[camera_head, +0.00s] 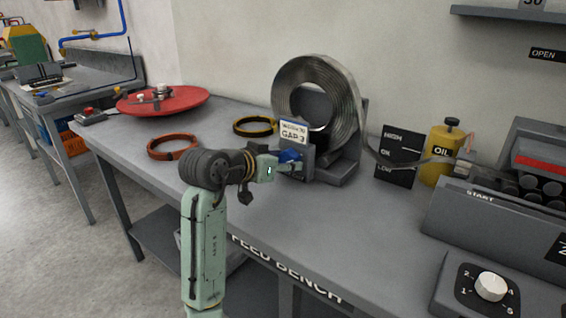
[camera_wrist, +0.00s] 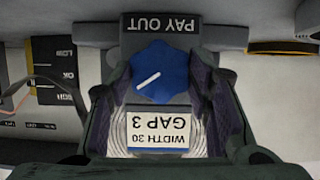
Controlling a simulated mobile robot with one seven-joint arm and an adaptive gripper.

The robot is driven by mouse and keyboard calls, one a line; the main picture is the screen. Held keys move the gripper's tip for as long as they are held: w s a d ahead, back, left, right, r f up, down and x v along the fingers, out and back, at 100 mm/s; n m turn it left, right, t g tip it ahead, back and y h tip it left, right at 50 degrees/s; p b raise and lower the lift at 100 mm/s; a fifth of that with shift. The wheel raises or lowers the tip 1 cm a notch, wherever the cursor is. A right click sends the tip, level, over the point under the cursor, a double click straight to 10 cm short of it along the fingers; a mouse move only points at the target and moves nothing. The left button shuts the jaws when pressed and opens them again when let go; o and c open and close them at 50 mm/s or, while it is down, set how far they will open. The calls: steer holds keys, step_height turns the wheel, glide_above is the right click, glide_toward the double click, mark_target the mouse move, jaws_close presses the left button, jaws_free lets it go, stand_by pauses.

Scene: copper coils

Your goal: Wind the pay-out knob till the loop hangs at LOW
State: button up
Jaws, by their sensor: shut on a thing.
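In the head view the knob (camera_head: 290,156) is partly hidden by my gripper (camera_head: 287,164). The coil of metal strip (camera_head: 284,93) stands upright behind it. Its strip sags in a loop (camera_head: 402,163) before the black HIGH/OK/LOW board (camera_head: 397,180). The loop's bottom looks between OK and LOW in the head view, near OK in the inverted wrist view.
A yellow oil can (camera_head: 439,172) stands right of the board. A START machine (camera_head: 490,225) and a white dial (camera_head: 490,286) are at the right. An orange ring (camera_head: 156,154), a yellow-black ring (camera_head: 240,131) and a red turntable (camera_head: 190,101) lie left on the bench.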

steer(key=shift+c, duration=0.9)
steer(key=m+b, duration=0.1)
steer(key=m+t+y+b, duration=0.1)
steer(key=b, duration=0.1)
steer(key=m+b, duration=0.1)
steer(key=shift+s+d+f+m+t+y+b, duration=0.15)
steer(key=shift+d+f+m+t+y+b, duration=0.1)
steer(key=shift+m+t+y+b, duration=0.15)
steer(key=m+t+y+b, duration=0.1)
steer(key=m+b, duration=0.1)
steer(key=shift+b, duration=0.35)
steer(key=shift+m+t+b, duration=0.4)
steer(key=shift+m+b, duration=0.3)
steer(key=shift+m, duration=0.1)
steer(key=shift+r, duration=0.1)
